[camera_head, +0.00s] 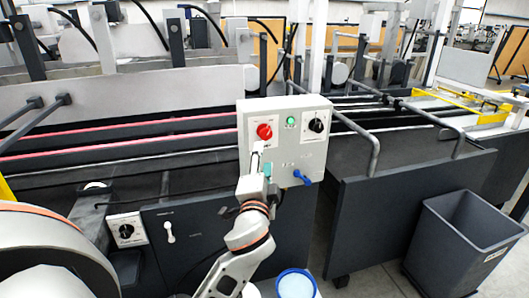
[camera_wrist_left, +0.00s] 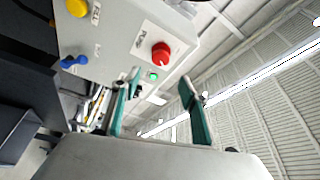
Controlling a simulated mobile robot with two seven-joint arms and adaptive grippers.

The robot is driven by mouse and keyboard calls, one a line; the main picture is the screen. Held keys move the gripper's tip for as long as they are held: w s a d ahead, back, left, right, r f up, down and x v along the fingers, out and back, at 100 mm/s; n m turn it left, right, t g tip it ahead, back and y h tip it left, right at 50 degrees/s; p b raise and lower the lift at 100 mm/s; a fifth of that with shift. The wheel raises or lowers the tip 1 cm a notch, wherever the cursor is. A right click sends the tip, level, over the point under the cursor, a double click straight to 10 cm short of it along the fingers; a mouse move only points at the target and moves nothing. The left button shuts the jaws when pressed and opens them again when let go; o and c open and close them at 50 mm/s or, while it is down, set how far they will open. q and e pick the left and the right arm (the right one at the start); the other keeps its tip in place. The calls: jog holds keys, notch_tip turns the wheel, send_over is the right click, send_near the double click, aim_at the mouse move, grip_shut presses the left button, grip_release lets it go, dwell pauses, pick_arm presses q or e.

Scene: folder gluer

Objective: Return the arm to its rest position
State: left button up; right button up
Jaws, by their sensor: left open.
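My left arm (camera_head: 245,243) reaches up from the bottom middle of the head view to the front of a grey control box. My left gripper (camera_head: 260,160) is in front of the box, just below the red knob (camera_head: 264,131). In the left wrist view my left gripper (camera_wrist_left: 160,78) has its two teal-padded fingers spread apart with nothing between them. I cannot tell whether a finger touches the box. My right gripper is not in view.
The control box (camera_head: 318,153) also carries a black dial (camera_head: 316,125) and a blue lever (camera_head: 302,177). A dark machine panel (camera_head: 390,225) and a grey bin (camera_head: 455,243) stand at the right. A lower switch plate (camera_head: 126,230) is at the left.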

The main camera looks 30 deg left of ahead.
pick_arm(q)
jog(key=shift+s+d, duration=0.1)
jog(key=shift+s, duration=0.1)
dwell(0.4)
jog(key=s+d+f+g+h, duration=0.1)
jog(key=d+f+h, duration=0.2)
jog(key=f, duration=0.5)
jog(key=s+d+f+h, duration=0.1)
jog(key=d+f+h, duration=0.15)
jog(key=f, duration=0.65)
jog(key=s+d+f+n+g+h, duration=0.2)
jog(key=s+d+f+g, duration=0.1)
jog(key=s+f, duration=0.8)
jog(key=s+d+f+n+g+h, duration=0.2)
jog(key=s+d+f, duration=0.4)
jog(key=s+f, duration=0.5)
notch_tip(320, 180, down, 5)
jog(key=shift+d+f+n+g+h, duration=0.15)
jog(key=shift+n+g+h, duration=0.25)
jog(key=shift+h, duration=0.45)
